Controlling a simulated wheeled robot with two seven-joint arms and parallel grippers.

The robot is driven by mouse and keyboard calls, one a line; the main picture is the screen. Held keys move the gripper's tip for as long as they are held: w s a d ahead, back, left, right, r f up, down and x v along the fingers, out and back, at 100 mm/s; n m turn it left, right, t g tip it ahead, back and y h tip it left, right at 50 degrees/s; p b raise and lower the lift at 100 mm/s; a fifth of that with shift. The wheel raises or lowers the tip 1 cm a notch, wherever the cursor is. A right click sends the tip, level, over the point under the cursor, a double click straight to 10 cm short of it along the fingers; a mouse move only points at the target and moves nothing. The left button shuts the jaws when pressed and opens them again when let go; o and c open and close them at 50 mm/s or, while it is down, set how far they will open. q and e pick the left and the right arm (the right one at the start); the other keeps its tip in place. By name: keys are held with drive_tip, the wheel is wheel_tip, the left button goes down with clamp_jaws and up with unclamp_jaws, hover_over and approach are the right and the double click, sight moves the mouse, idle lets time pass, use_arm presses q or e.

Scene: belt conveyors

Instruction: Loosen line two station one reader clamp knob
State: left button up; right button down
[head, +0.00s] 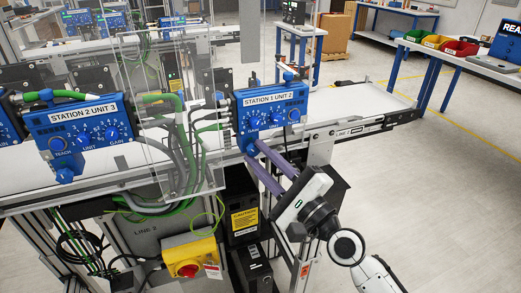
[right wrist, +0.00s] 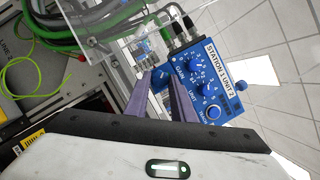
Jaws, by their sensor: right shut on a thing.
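The blue reader box (head: 270,119) labelled "STATION 1 UNIT 2" is mounted at the conveyor's edge, right of centre in the head view. It also shows in the right wrist view (right wrist: 222,90). A blue clamp knob (head: 251,149) sits under its lower left side and is partly hidden by my fingers. My right gripper (head: 257,151) reaches up from the lower right, its purple fingers shut on this knob. In the right wrist view the knob (right wrist: 160,75) lies between the fingertips. My left gripper is not in view.
A second reader box (head: 82,124), "STATION 2 UNIT 3", stands left with its own lower knob. Clear panels and green and grey cables (head: 180,150) lie between the boxes. A yellow box with a red button (head: 188,266) is below. The floor at right is clear.

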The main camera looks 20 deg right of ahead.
drive_tip(key=shift+r+n+g+p, duration=0.3)
drive_tip(key=shift+n+g+p, duration=0.15)
drive_tip(key=shift+n, duration=0.65)
drive_tip(key=n+g, duration=0.1)
drive_tip(key=n, duration=0.2)
drive_tip(key=shift+d+y+p, duration=0.1)
drive_tip(key=shift+y+p, duration=0.25)
drive_tip(key=shift+y, duration=0.05)
drive_tip(key=n, duration=0.1)
drive_tip(key=n+g, duration=0.1)
drive_tip(key=n, duration=0.1)
drive_tip(key=shift+r+g+h, duration=0.15)
drive_tip(key=shift+g+h, duration=0.1)
drive_tip(key=shift+h, duration=0.05)
drive_tip(key=shift+r+n+g+h, duration=0.2)
drive_tip(key=shift+n+g+h, duration=0.25)
drive_tip(key=shift+n, duration=1.35)
drive_tip(key=c, duration=1.5)
unclamp_jaws()
